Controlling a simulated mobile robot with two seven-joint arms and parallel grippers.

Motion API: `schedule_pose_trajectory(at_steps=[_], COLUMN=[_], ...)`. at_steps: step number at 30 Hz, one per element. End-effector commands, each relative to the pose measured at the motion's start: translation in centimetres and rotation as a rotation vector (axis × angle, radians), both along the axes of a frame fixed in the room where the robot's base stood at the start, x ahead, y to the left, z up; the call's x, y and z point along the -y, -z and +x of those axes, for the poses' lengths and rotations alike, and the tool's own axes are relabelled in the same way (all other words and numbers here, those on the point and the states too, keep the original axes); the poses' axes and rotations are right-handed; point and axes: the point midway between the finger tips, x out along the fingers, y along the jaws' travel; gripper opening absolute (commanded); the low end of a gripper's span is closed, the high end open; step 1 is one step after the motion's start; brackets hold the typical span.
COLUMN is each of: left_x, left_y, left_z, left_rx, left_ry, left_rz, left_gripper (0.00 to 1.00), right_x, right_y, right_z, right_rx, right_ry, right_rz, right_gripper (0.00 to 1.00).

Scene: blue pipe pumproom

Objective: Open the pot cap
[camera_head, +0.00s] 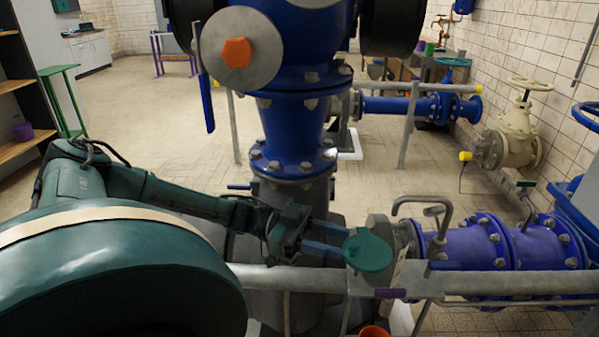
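A dark green round cap (369,252) with a small knob or tab on top shows just right of the image centre, near the grey railing. What is under it is mostly hidden. My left gripper (343,241) comes in from the left, with its two fingers apart, one above the other. Its fingertips reach the left edge of the cap; I cannot tell whether they touch it. An orange round object (374,331), perhaps a pot, is cut off by the bottom edge below the cap. My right gripper is not in view.
A grey railing (300,279) runs across in front. Blue flanged pipes (500,243) lie to the right, with a bent grey handle (421,200) close to the cap. A large blue vertical pipe (293,130) stands behind. Open floor (165,125) lies at the back left.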

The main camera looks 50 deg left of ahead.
Motion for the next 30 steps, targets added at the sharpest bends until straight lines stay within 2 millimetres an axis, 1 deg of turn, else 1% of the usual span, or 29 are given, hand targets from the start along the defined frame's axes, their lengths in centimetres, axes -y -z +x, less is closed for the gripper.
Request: schedule_pose_trajectory(at_steps=[1,6,9,12,18,30], left_x=[-1.2,-4.5,-6.0,-7.0,-7.7,-7.7], left_y=[-0.2,-0.1,-0.1,-0.1,-0.1,-0.1], left_z=[-0.6,-2.4,-3.2,-3.8,-4.2,-4.2], left_rx=[-0.006,-0.003,-0.001,0.001,0.002,0.002], left_ry=[-0.002,-0.002,-0.002,-0.001,0.000,0.000], left_rz=[0.007,0.006,0.004,0.002,0.000,0.000], left_gripper=[0.40,0.40,0.40,0.40,0.40,0.40], right_x=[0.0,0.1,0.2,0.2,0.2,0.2], right_y=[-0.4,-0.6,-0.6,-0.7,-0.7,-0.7], right_z=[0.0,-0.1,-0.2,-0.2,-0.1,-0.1], right_rx=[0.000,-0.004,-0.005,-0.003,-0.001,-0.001], right_ry=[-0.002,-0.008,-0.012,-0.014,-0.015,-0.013], right_rz=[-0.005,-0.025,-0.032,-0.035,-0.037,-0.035], right_gripper=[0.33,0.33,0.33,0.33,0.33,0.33])
